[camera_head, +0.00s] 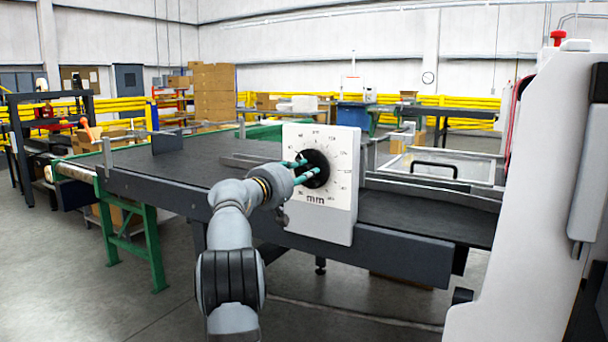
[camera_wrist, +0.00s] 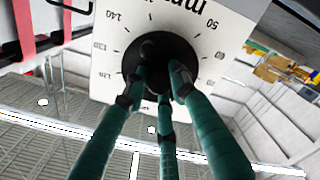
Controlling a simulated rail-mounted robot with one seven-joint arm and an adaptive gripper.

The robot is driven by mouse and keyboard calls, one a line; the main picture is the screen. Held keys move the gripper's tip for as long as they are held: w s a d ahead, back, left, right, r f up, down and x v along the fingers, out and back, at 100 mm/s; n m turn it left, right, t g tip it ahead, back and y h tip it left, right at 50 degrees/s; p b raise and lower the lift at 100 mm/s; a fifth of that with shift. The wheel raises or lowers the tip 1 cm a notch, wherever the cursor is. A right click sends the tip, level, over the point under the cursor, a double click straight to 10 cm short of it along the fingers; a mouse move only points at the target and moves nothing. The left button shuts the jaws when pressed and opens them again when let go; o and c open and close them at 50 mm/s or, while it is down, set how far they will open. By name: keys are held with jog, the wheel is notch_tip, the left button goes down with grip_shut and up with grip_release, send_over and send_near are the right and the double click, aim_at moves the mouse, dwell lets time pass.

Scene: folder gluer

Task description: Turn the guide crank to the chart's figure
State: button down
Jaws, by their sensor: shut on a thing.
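The guide crank is a round black disc (camera_head: 316,168) on a white upright dial plate (camera_head: 330,215) marked "mm", at the side of the dark conveyor bed. A ring of figures surrounds the disc; most are too small to read in the head view. My gripper (camera_head: 305,172) has teal fingers and reaches the disc from the left. In the wrist view the black disc (camera_wrist: 132,58) fills the upper middle, and the fingers of my gripper (camera_wrist: 156,82) are shut on the crank. Figures such as 140, 120 and 50 show upside down. The fingers partly hide the crank; its pointer cannot be told.
The conveyor bed (camera_head: 190,172) runs behind the dial plate. A large white machine housing (camera_head: 535,200) stands close on the right. A green stand (camera_head: 150,240) is at left. Open grey floor lies in front. A board with papers (camera_head: 80,78) hangs far back, unreadable.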

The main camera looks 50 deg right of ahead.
jog(key=n, duration=0.5)
jog(key=shift+w+a+r+n, duration=0.1)
jog(key=shift+w+r+n, duration=0.15)
jog(key=shift+r+n, duration=0.05)
jog(key=shift+f+n+p, duration=0.1)
jog(key=shift+n+p, duration=0.45)
jog(key=shift+n, duration=1.55)
jog(key=shift+f, duration=0.1)
jog(key=c, duration=1.7)
grip_release()
jog(key=o, duration=0.3)
jog(key=shift+s+f, duration=0.1)
jog(key=s+a, duration=0.1)
jog(key=a, duration=1.1)
jog(key=shift+s, duration=0.15)
jog(key=shift+d, duration=0.1)
